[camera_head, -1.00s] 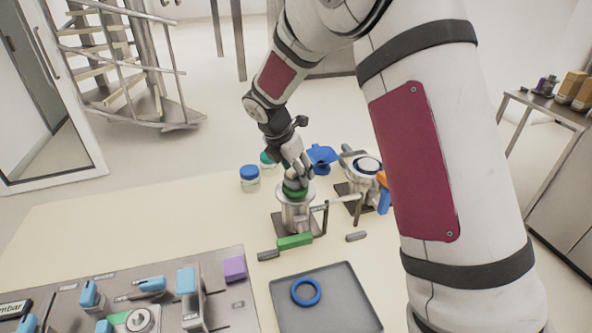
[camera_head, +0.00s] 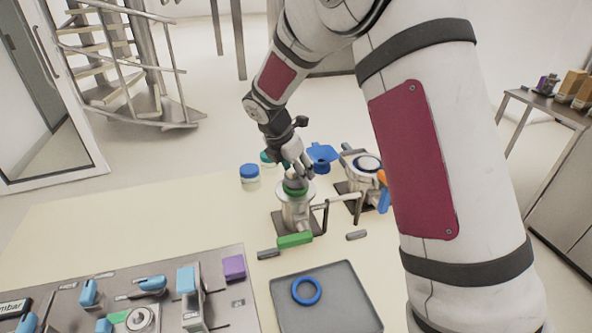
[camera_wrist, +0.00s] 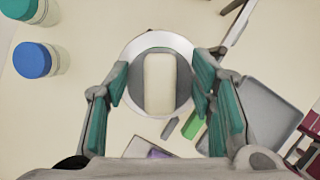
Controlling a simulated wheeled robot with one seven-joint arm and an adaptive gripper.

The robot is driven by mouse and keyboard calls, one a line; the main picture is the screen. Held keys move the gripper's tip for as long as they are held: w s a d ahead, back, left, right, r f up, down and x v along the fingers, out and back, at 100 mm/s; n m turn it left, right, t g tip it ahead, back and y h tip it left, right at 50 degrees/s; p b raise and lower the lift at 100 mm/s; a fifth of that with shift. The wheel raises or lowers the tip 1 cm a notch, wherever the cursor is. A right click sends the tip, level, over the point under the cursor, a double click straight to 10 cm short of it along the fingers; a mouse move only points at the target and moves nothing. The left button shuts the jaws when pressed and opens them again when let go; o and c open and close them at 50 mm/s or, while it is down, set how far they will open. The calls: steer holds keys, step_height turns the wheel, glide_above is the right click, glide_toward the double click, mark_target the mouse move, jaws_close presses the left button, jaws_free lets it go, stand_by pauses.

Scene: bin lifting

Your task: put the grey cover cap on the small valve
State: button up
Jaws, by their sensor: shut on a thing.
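The grey cover cap (camera_wrist: 135,84) is a round grey disc with a cream block on top, seen from above in the wrist view. My gripper (camera_wrist: 160,90) has its teal fingers on either side of the disc, shut on it. A pale ring shows around and below the disc. In the head view, my gripper (camera_head: 296,172) is over the small valve (camera_head: 295,213), a metal body with a green ring near its top and a side lever. The cap is at the valve's top, partly hidden by my fingers; I cannot tell if it is fully seated.
A second valve (camera_head: 364,180) with a blue top stands to the right. Blue-lidded (camera_head: 249,174) and green-lidded (camera_wrist: 18,8) jars stand behind left. A grey tray (camera_head: 335,315) with a blue ring (camera_head: 306,291) and a green block (camera_head: 295,240) are in front. A control panel fills the front left.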

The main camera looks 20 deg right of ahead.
steer(key=shift+f, duration=0.15)
steer(key=o, duration=1.1)
steer(key=shift+o, duration=0.3)
steer(key=o, duration=0.4)
steer(key=shift+o, duration=0.2)
steer(key=shift+r+p, duration=0.7)
steer(key=shift+r, duration=2.55)
